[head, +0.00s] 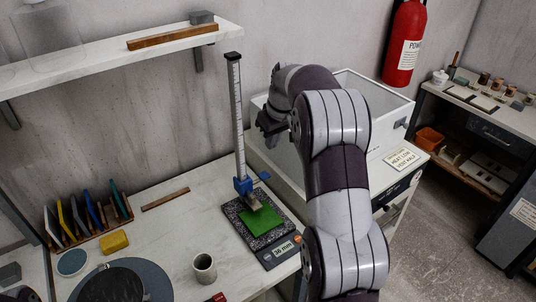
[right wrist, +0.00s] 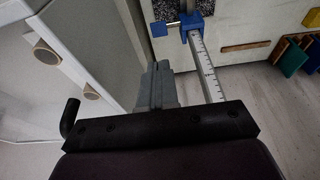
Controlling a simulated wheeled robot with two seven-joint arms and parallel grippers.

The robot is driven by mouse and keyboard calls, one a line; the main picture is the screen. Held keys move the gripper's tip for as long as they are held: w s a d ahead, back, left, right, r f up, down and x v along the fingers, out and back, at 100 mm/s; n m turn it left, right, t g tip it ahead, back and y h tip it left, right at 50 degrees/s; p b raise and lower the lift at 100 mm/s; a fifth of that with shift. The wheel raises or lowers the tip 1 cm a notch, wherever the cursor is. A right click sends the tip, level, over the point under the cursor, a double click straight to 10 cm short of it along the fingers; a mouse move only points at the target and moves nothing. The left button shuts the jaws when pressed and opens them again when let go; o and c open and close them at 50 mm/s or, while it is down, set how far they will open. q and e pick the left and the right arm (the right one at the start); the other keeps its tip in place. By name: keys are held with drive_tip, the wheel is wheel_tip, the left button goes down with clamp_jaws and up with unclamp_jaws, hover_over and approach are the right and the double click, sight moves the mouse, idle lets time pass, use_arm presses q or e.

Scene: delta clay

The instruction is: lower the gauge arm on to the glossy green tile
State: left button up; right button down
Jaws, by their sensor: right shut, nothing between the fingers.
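The glossy green tile (head: 264,222) lies on the speckled base plate (head: 239,229) of the height gauge. The gauge's scaled column (head: 236,110) rises behind it and carries a blue slider (head: 242,186) low down. The grey gauge arm (head: 253,203) juts from the slider over the tile's back edge; I cannot tell whether it touches. The readout (head: 285,249) seems to say 36 mm. My right gripper (head: 264,125) is shut and empty, above and right of the slider. In the right wrist view its fingers (right wrist: 160,70) are together, apart from the blue slider (right wrist: 183,26) and column (right wrist: 209,77).
A white chest (head: 372,95) stands right of the bench, behind my right arm. A shelf (head: 100,62) hangs above. A tile rack (head: 90,232), yellow block (head: 115,242), cup (head: 204,268) and dark wheel (head: 110,287) stand left.

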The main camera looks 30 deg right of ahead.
sight(264, 176)
drive_tip(key=x, duration=0.4)
drive_tip(key=p+x, duration=0.1)
drive_tip(key=x, duration=0.3)
drive_tip(key=s+x, duration=0.1)
drive_tip(key=x, duration=0.4)
drive_tip(key=shift+a+f+p, duration=0.1)
drive_tip(key=shift+a+p, duration=0.1)
drive_tip(key=shift+p, duration=0.1)
drive_tip(key=shift+f, duration=0.2)
use_arm(q)
drive_tip(key=shift+a+r, duration=0.1)
drive_tip(key=shift+r, duration=0.3)
